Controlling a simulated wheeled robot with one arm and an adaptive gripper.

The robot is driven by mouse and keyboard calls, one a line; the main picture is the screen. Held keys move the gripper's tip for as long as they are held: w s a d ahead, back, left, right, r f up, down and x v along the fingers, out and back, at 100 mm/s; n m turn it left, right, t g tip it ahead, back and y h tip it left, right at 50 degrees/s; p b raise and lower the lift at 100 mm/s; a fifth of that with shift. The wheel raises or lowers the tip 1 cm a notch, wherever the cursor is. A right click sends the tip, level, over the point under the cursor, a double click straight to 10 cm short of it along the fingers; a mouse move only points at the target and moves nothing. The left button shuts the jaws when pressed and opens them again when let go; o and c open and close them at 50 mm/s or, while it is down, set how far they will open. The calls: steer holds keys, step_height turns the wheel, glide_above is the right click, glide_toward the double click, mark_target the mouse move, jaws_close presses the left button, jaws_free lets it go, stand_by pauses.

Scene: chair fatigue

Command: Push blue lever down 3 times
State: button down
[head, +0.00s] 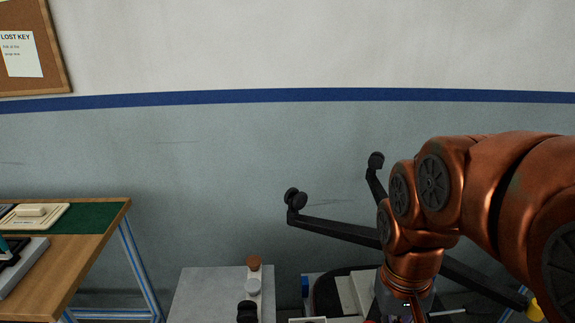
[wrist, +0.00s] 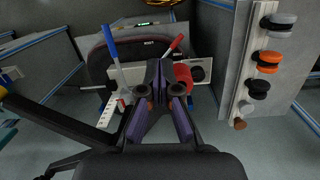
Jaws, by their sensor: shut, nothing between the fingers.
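The blue lever (wrist: 111,45) shows in the wrist view as a blue handle on a pale shaft, standing up and leaning slightly left. A small marked scale (wrist: 116,104) is near its base. My gripper (wrist: 158,72) is shut and empty, with its purple-padded fingers together to the right of the blue lever and apart from it in the picture. A red-handled lever (wrist: 174,44) stands just beyond the fingertips to the right. In the head view my arm covers much of the machine, and the blue lever cannot be made out surely.
A red cylinder (wrist: 183,73) lies close right of the fingers. A grey panel with several round knobs (wrist: 259,88) stands at right in the wrist view. A wooden table (head: 80,250) stands at left in the head view.

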steer(key=w+a+r+m+t+h, duration=0.1)
steer(key=w+r, duration=0.5)
steer(key=w, duration=0.6)
steer(key=w+a+r+m+t, duration=0.1)
steer(key=w+r, duration=0.5)
steer(key=w, duration=0.7)
steer(key=w+a+r+t, duration=0.1)
steer(key=w+a, duration=0.5)
steer(key=w, duration=0.2)
steer(key=w+a+r+t, duration=0.1)
steer(key=w+a, duration=0.4)
steer(key=w, duration=0.4)
steer(key=shift+a+t, duration=0.35)
steer(key=shift+t, duration=0.05)
steer(key=shift+f, duration=0.15)
steer(key=b+x, duration=0.3)
steer(key=x, duration=0.7)
steer(key=shift+s+a, duration=0.25)
steer(key=shift+s, duration=0.4)
steer(key=shift+s+a, duration=0.2)
steer(key=shift+s, duration=0.4)
steer(key=shift+s+a, duration=0.25)
steer(key=shift+s, duration=0.4)
